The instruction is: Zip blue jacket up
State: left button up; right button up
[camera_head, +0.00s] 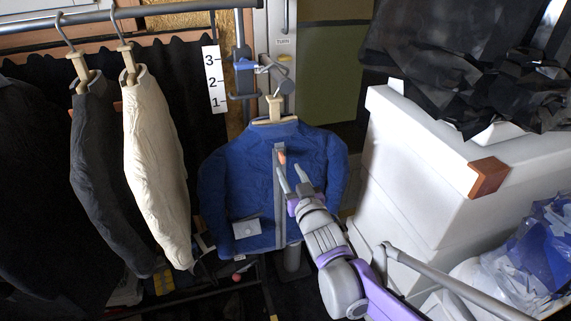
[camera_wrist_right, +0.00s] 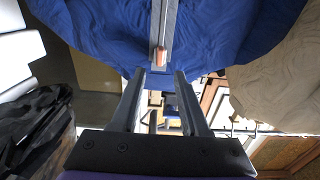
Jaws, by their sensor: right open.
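The blue jacket (camera_head: 240,175) hangs upright from a hanger (camera_head: 275,110) in the middle of the head view. A grey zipper strip (camera_head: 279,205) runs down its front, with a small orange pull (camera_head: 281,157) on the upper part. In the right wrist view the jacket (camera_wrist_right: 90,35) fills the top, and the pull (camera_wrist_right: 160,54) sits on the strip just beyond the fingertips. My right gripper (camera_head: 291,172) is open and empty in front of the jacket; its fingers also show in the wrist view (camera_wrist_right: 157,78). My left gripper is not in view.
A cream jacket (camera_head: 155,160) and a dark grey jacket (camera_head: 100,180) hang from a rail (camera_head: 160,10) at the left. Large white boxes (camera_head: 430,170) stand at the right, with black sheeting (camera_head: 470,60) on top and an orange-brown block (camera_head: 488,177) at a corner.

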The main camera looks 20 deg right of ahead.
jog(key=s, duration=0.4)
jog(key=shift+s+d, duration=0.1)
jog(key=shift+s, duration=0.3)
jog(key=s+f+g+p, duration=0.1)
jog(key=s+f+g, duration=0.5)
jog(key=s, duration=0.6)
jog(key=s+f+g+p, duration=0.1)
jog(key=s+f+g, duration=0.5)
jog(key=s+f, duration=0.4)
jog(key=s, duration=0.2)
jog(key=shift+s+f+g+h, duration=0.15)
jog(key=shift+s+g+h, duration=0.15)
jog(key=shift+s, duration=0.1)
dwell(2.1)
